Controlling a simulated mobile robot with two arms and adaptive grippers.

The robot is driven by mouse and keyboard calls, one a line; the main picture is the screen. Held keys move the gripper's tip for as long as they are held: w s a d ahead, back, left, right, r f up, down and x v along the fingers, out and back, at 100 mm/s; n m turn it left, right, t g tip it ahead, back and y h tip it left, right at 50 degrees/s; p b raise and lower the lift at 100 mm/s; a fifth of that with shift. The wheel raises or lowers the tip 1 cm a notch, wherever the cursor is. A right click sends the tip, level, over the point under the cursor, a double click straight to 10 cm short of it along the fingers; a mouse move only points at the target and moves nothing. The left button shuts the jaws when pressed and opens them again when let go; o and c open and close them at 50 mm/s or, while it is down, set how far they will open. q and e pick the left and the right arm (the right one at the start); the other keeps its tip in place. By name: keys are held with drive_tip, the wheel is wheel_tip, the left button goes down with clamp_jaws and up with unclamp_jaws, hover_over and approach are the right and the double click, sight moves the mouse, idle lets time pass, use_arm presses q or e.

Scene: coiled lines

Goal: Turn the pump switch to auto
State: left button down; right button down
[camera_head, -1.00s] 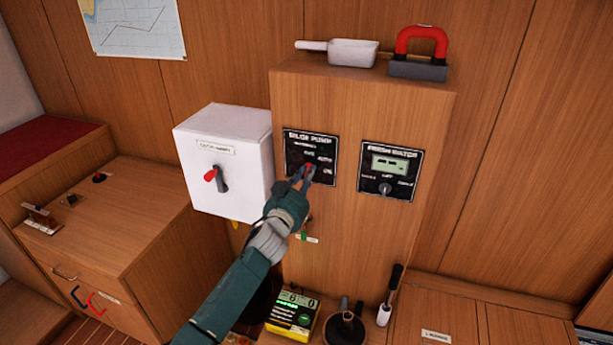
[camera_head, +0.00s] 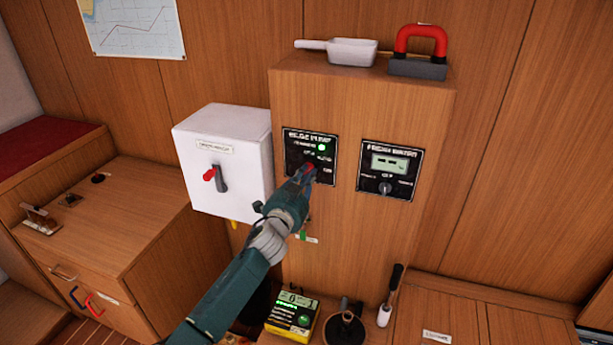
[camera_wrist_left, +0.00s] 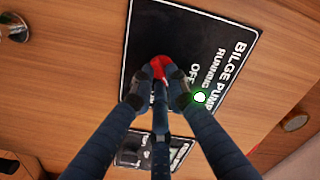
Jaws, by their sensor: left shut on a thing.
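The black bilge pump panel (camera_head: 312,150) is on the front of the wooden cabinet, with a green light (camera_head: 321,147) lit at its upper right. My left gripper (camera_head: 307,169) is at the panel's lower part, its fingers shut on the red pump switch knob (camera_wrist_left: 158,68). In the left wrist view the fingers (camera_wrist_left: 160,92) close around the knob from both sides, and a green-white light (camera_wrist_left: 200,97) glows beside them. The fingers hide the knob's pointer and some labels, so I cannot tell its exact setting. My right gripper is not in view.
A white box (camera_head: 222,160) with a red-tipped switch is left of the cabinet. A second black panel (camera_head: 390,171) with a small display is to the right. A white scoop (camera_head: 336,51) and a red-handled block (camera_head: 419,53) sit on top. A yellow-black device (camera_head: 292,315) stands below.

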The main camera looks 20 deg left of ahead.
use_arm(q)
drive_tip(key=shift+f, duration=0.1)
drive_tip(key=c, duration=1.7)
unclamp_jaws()
